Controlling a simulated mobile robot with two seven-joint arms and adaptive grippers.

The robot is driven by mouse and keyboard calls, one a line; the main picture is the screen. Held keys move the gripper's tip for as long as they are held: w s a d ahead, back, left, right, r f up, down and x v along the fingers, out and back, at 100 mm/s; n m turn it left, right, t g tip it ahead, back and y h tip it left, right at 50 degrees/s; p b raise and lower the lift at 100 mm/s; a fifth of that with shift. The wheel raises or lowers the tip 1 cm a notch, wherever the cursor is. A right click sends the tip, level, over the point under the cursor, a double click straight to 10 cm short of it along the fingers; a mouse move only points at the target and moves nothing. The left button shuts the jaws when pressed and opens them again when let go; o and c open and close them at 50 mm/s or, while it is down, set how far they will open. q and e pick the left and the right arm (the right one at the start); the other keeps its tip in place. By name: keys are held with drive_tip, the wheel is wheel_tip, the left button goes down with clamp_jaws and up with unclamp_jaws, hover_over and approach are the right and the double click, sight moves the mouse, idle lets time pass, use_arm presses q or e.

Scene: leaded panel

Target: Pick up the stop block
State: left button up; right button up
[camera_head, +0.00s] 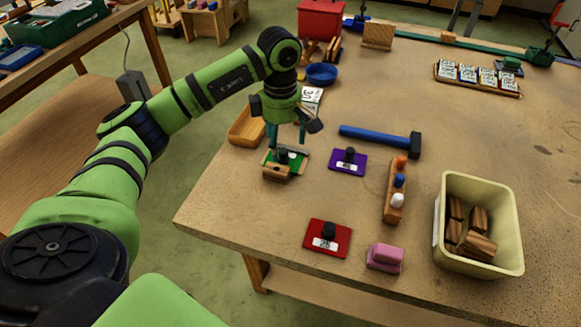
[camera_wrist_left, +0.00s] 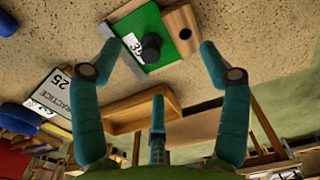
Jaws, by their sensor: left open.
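My left gripper (camera_head: 287,140) points down over the near left part of the table. A small wooden block (camera_head: 276,171) with a round dark hole lies at the plate's edge, clearer in the left wrist view (camera_wrist_left: 182,16). No label tells whether this is the stop block. My right gripper is out of view.
A purple plate (camera_head: 336,167), a blue hammer (camera_head: 372,133) and a peg rack (camera_head: 393,207) lie to the right. A red plate (camera_head: 318,247) and pink block (camera_head: 386,257) are nearer. A cream bin (camera_head: 511,225) holds striped wood blocks. A wooden tray (camera_head: 240,133) sits behind left.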

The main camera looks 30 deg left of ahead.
sight(278, 166)
use_arm(q)
drive_tip(key=shift+s+f+p, duration=0.2)
drive_tip(key=shift+s+p, duration=0.35)
drive_tip(key=shift+s, duration=0.5)
drive_tip(key=shift+s+f+p, duration=0.25)
drive_tip(key=shift+f+p, duration=0.15)
drive_tip(key=shift+f, duration=0.1)
drive_tip(key=shift+s+f+p, duration=0.25)
drive_tip(key=shift+f+p, duration=0.15)
drive_tip(key=shift+f, duration=0.1)
drive_tip(key=f, duration=0.2)
drive_tip(key=shift+w+f+p, duration=0.3)
drive_tip(key=shift+f+p, duration=0.05)
drive_tip(key=shift+f, duration=0.35)
drive_tip(key=shift+d, duration=0.1)
drive_tip(key=c, duration=1.2)
drive_tip(key=shift+r, duration=0.15)
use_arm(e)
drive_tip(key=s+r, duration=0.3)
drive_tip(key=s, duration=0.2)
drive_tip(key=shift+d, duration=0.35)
